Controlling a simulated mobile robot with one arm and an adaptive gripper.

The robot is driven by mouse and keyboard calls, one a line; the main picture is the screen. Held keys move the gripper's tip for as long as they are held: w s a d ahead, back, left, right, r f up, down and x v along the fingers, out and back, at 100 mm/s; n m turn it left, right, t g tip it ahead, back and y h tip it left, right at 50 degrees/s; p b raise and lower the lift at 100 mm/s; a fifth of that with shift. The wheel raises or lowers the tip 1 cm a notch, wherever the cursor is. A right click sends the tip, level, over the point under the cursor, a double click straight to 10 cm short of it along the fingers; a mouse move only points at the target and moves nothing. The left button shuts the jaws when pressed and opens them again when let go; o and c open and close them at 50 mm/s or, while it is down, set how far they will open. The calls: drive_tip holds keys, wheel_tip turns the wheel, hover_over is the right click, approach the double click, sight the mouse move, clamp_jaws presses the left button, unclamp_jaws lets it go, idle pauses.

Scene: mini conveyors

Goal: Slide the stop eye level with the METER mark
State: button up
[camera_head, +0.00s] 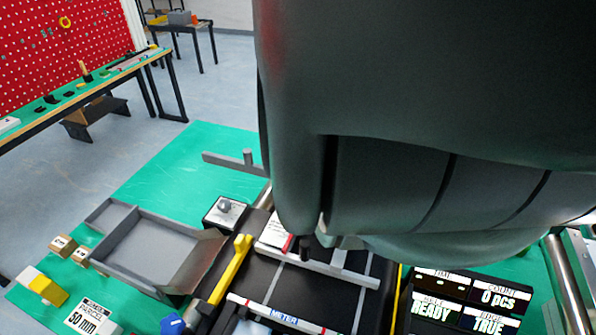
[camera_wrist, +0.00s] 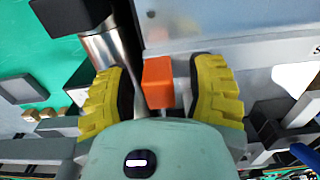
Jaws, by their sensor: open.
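An orange block (camera_wrist: 157,82), which may be part of the stop eye, sits between the two yellow fingers of my gripper (camera_wrist: 160,95) in the wrist view. The fingers are open, with a gap visible on its right side; I cannot tell whether the left finger touches it. In the head view the METER label (camera_head: 284,317) lies in blue letters on a white strip along the front of the dark belt. My arm covers much of the right half there and hides the orange block and my fingers.
A yellow lever (camera_head: 232,268) stands at the belt's left end, beside a grey tray (camera_head: 155,250). A knob box (camera_head: 224,212) is behind it. A display panel (camera_head: 470,300) reads READY, 0 pcs and TRUE at right. Small blocks lie on the green table (camera_head: 180,165).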

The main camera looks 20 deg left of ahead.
clamp_jaws()
idle(0.5)
